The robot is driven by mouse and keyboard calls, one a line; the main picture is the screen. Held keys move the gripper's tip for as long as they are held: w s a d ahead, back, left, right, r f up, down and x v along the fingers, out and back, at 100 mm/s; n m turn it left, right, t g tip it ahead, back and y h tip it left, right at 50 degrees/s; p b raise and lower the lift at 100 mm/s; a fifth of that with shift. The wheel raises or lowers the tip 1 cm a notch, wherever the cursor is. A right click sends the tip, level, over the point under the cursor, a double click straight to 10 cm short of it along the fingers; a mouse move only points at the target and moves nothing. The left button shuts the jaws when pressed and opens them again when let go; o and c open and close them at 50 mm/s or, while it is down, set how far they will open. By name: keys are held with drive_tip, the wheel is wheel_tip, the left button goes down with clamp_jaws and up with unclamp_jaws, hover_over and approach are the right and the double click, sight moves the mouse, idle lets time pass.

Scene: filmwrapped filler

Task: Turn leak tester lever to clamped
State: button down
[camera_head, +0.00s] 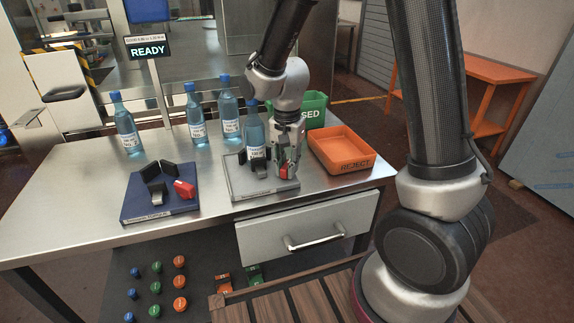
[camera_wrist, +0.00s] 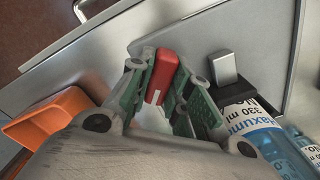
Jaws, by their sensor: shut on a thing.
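The leak tester has a grey base plate (camera_head: 240,188) on the steel table, with a blue bottle (camera_head: 255,132) standing upright in its dark holder. My gripper (camera_head: 289,168) is at the right end of this plate, pointing down. In the wrist view its green-padded fingers (camera_wrist: 163,85) are closed around the red lever handle (camera_wrist: 163,72), one finger on each side. In the head view the fingers mostly hide the lever. The labelled bottle (camera_wrist: 258,132) and a grey-and-black clamp block (camera_wrist: 224,68) are to the right of the fingers in the wrist view.
A dark blue fixture (camera_head: 140,206) with a red part stands left. Several blue bottles (camera_head: 127,130) stand behind. An orange REJECT tray (camera_head: 340,150) is close right of my gripper, a green bin (camera_head: 314,106) behind it. A sign (camera_head: 148,50) reads READY. A drawer (camera_head: 310,225) is below.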

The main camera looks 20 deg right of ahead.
sight(287, 164)
drive_tip(key=shift+w+m, duration=0.1)
drive_tip(key=shift+m, duration=0.5)
drive_tip(key=c, duration=1.3)
unclamp_jaws()
wheel_tip(287, 164, up, 12)
drive_tip(key=shift+r, duration=0.1)
